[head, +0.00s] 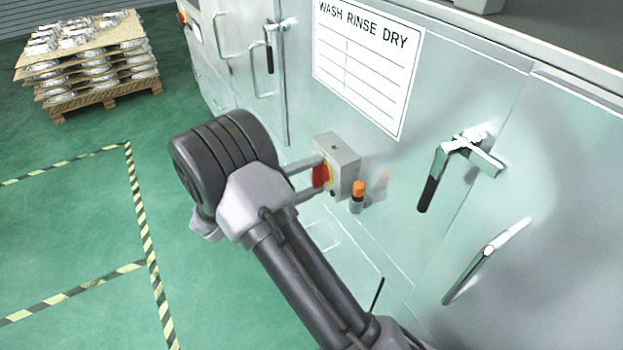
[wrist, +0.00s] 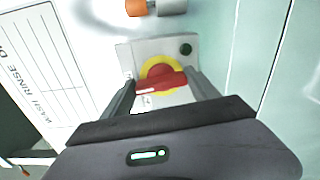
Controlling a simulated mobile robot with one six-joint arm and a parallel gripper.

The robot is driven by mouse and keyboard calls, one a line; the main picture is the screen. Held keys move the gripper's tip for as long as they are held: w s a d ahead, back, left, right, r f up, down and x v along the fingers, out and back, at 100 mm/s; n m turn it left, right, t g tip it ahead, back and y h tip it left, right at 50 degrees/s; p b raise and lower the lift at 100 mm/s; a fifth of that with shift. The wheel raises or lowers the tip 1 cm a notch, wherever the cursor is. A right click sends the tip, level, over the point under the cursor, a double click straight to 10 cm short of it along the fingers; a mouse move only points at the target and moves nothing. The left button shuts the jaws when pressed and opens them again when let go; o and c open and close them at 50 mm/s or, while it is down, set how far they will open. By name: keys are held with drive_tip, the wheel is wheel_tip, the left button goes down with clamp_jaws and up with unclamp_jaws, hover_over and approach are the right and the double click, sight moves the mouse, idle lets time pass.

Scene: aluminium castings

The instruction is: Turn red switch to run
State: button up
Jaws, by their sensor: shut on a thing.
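The red switch (head: 320,176) is a red handle on a yellow round plate, on the front of a grey box (head: 345,158) fixed to the metal cabinet. In the wrist view the red switch (wrist: 160,82) lies nearly level across its yellow plate (wrist: 152,70), tilted slightly. My gripper (head: 318,178) reaches the box from the left, with its two fingers on either side of the red handle, and it is shut on it. The fingers also show in the wrist view (wrist: 160,90). The switch's position marks are too small to read.
An orange-topped cylinder (head: 358,191) sticks out just right of the box. Cabinet door handles (head: 432,180) stand out further right. A sign reading WASH RINSE DRY (head: 365,65) is above. A pallet of castings (head: 90,95) stands far left on open green floor.

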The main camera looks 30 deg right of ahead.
drive_tip(key=shift+m, duration=0.5)
idle(0.3)
drive_tip(key=o, duration=1.4)
drive_tip(key=shift+c, duration=0.2)
drive_tip(key=a+p, duration=0.4)
drive_tip(key=a, duration=1.3)
drive_tip(key=shift+s+a, duration=0.25)
drive_tip(key=shift+s, duration=0.1)
